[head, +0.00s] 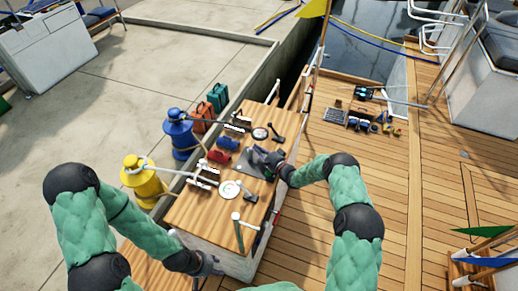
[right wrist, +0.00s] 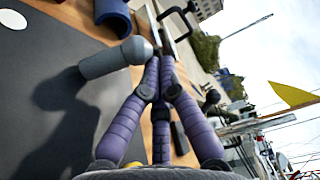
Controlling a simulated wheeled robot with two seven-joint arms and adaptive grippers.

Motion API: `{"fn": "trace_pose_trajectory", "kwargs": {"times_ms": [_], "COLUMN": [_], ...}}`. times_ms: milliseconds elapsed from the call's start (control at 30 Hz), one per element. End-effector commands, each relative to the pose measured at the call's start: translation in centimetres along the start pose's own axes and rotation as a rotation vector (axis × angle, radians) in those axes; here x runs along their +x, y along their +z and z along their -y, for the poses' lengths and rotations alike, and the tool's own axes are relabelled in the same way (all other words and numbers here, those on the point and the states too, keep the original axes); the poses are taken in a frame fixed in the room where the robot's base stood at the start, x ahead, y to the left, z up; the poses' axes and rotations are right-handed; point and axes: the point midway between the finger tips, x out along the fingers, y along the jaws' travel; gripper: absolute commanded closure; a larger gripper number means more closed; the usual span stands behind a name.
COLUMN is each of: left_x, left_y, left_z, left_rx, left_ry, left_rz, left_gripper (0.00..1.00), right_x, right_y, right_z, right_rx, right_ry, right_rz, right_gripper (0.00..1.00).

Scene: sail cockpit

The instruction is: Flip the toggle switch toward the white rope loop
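The toggle switch (right wrist: 108,60) shows in the right wrist view as a thick grey lever with a rounded end. It leans over a dark panel, which also shows in the head view (head: 254,156). My right gripper (right wrist: 160,62) has its purple fingers drawn together. Its tips are beside the lever's rounded end; I cannot tell whether they touch it. In the head view my right gripper (head: 277,164) partly covers the panel. The white rope loop (head: 230,189) appears as a white ring on the tabletop, nearer than the panel. My left gripper (head: 210,265) is near the table's near left edge, its fingers unclear.
The wooden tabletop (head: 200,212) holds several small fittings, a round dial (head: 260,133) and a white-ended handle (head: 237,230). Yellow (head: 142,183) and blue (head: 181,133) bollards stand left. Open deck lies right, with a tray of gear (head: 360,110).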

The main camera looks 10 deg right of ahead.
Motion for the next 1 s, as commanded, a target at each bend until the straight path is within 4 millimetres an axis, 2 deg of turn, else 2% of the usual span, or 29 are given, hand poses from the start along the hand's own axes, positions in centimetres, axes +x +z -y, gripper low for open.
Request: {"fn": "trace_pose_trajectory", "kwargs": {"times_ms": [267, 700, 1000], "left_x": [0.1, -0.8, -1.0], "left_y": [0.0, 0.0, 0.0], "left_z": [0.0, -0.3, -0.4], "left_rx": [0.000, 0.000, 0.000], "left_ry": [0.000, 0.000, 0.000], "left_rz": [0.000, 0.000, 0.000], "left_gripper": [0.60, 0.60, 0.60], "right_x": [-0.7, -1.7, -2.1], "right_y": [1.4, 3.5, 4.2], "right_z": [0.5, 0.7, 0.6], "right_rx": [-0.188, -0.181, -0.180], "right_ry": [-0.094, -0.090, -0.091], "right_rz": [0.002, 0.002, 0.001], "right_gripper": [1.00, 1.00, 1.00]}}
